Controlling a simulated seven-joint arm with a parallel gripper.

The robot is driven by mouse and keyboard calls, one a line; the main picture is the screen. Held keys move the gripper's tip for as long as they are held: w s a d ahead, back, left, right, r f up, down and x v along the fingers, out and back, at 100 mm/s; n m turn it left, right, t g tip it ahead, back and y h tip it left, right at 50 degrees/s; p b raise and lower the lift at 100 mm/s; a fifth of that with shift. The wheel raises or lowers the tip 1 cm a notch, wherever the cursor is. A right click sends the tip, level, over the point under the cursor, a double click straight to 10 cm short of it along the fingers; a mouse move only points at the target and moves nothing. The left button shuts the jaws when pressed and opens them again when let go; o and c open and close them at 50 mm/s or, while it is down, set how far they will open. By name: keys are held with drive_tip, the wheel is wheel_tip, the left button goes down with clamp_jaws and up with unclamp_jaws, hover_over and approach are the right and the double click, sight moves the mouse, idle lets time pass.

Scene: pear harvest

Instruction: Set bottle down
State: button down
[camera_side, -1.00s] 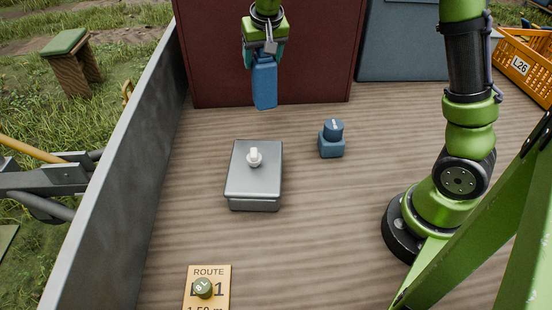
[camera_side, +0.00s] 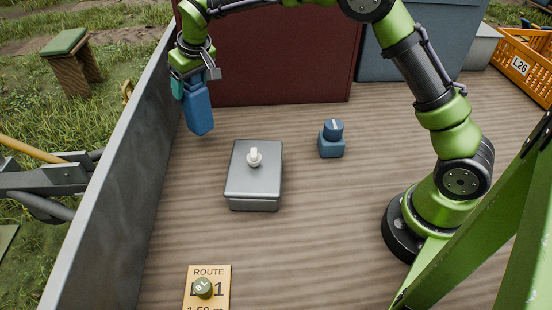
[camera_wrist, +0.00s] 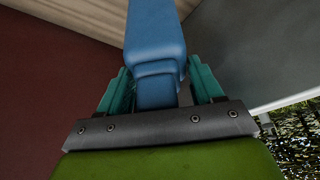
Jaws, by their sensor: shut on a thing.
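A blue bottle (camera_side: 198,112) hangs from my gripper (camera_side: 185,84) at the far left of the wooden deck, close to the grey side wall. It is slightly tilted, and its lower end appears clear of the deck. In the wrist view the bottle (camera_wrist: 155,40) sits between the teal fingers of my gripper (camera_wrist: 157,88), which are shut on its narrower neck end.
A grey lidded box (camera_side: 253,182) with a white knob and a small blue container (camera_side: 331,146) stand on the deck (camera_side: 320,230). A ROUTE card (camera_side: 222,290) with a round weight lies in front. The grey wall (camera_side: 120,180) edges the left; a dark red panel (camera_side: 290,60) stands behind.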

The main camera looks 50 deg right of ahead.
drive_tip(key=shift+f, duration=2.25)
drive_tip(key=shift+c, duration=0.8)
unclamp_jaws()
drive_tip(key=shift+f, duration=0.15)
